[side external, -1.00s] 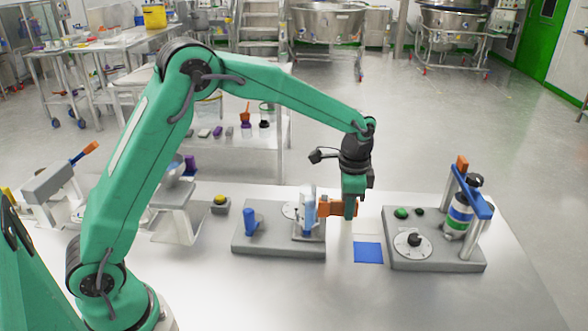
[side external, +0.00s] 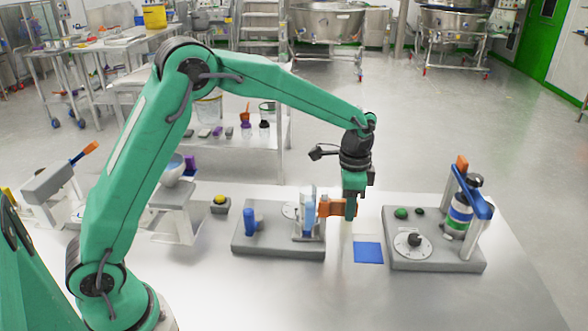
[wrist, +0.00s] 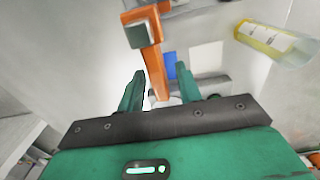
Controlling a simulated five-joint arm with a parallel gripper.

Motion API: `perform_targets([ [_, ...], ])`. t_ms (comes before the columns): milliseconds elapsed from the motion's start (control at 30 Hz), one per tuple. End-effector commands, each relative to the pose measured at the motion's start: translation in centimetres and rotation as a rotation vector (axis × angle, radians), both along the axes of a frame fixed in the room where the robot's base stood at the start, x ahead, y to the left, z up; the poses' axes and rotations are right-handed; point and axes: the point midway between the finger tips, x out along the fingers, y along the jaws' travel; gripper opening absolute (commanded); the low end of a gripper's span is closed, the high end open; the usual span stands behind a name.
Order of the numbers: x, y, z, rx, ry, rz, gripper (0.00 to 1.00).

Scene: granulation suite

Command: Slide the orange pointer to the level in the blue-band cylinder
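The orange pointer (side external: 336,207) sticks out to the right of an upright clear cylinder (side external: 309,199) with a blue part, on a grey base (side external: 279,245). My gripper (side external: 350,212) points down at the pointer's right end. In the wrist view the orange pointer (wrist: 152,65) carries a grey block and runs between my two green fingers (wrist: 160,72). Gaps show on both sides of it, so the fingers look open. A clear cylinder with yellow contents (wrist: 275,43) lies at upper right there. I cannot read its level or match it surely to the side view.
A blue square (side external: 368,252) lies on the table right of the base. A second grey base (side external: 432,255) with a dial, posts and a banded bottle stands further right. A blue peg (side external: 250,222) stands on the left of the first base. The front table is clear.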

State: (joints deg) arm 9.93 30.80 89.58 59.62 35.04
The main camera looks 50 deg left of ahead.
Motion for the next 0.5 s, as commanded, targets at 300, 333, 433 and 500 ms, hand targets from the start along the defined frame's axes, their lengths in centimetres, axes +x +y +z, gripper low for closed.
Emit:
perform_targets([
  [300,0.0,0.0,2.3,-0.001,-0.002,0.0,0.35],
  [333,0.0,0.0,2.5,-0.001,-0.002,0.0,0.35],
  [433,0.0,0.0,3.2,0.0,-0.001,0.0,0.35],
  [500,0.0,0.0,3.7,-0.001,-0.002,0.0,0.35],
])
